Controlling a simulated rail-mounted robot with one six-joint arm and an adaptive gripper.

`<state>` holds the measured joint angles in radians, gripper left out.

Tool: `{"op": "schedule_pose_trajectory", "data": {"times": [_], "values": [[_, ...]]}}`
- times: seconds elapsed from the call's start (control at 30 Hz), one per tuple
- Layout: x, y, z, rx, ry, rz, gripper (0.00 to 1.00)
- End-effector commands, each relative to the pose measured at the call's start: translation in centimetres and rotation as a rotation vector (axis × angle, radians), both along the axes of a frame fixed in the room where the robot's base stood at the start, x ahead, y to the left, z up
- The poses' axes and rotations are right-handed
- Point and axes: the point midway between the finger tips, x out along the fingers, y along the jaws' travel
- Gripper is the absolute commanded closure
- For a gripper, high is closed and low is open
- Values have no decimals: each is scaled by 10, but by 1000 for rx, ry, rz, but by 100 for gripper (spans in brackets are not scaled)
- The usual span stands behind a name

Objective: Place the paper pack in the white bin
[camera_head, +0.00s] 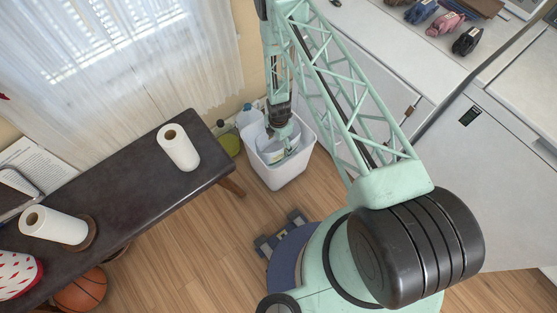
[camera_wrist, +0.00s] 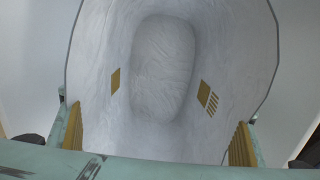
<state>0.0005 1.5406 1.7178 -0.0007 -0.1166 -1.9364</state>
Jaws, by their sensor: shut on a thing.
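The white bin (camera_head: 272,179) stands on the floor in the camera_head view, beyond the dark bench's right end. My gripper (camera_head: 284,138) points down into the bin's open top. The paper pack (camera_head: 270,150) shows as a pale white-grey shape at the gripper, within the bin's mouth; its lower part is hidden by the bin wall. In the wrist view the white, wrinkled paper pack (camera_wrist: 165,70) with small gold marks fills the space between my gripper's fingers (camera_wrist: 160,140), which are shut on it. I cannot tell whether the pack touches the bin floor.
A green round container (camera_head: 229,142) sits beside the bin. White cabinets (camera_head: 385,85) stand to the right.

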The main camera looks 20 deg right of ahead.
Motion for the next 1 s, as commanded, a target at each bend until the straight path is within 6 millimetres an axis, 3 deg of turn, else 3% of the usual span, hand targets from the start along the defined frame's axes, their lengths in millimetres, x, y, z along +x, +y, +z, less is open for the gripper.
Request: {"op": "schedule_pose_trajectory", "data": {"times": [0.6,0.8,1.0], "values": [[0,0,-93,0,0,0,41],[0,0,-110,0,-1,0,41],[1,0,-113,0,0,0,41]]}}
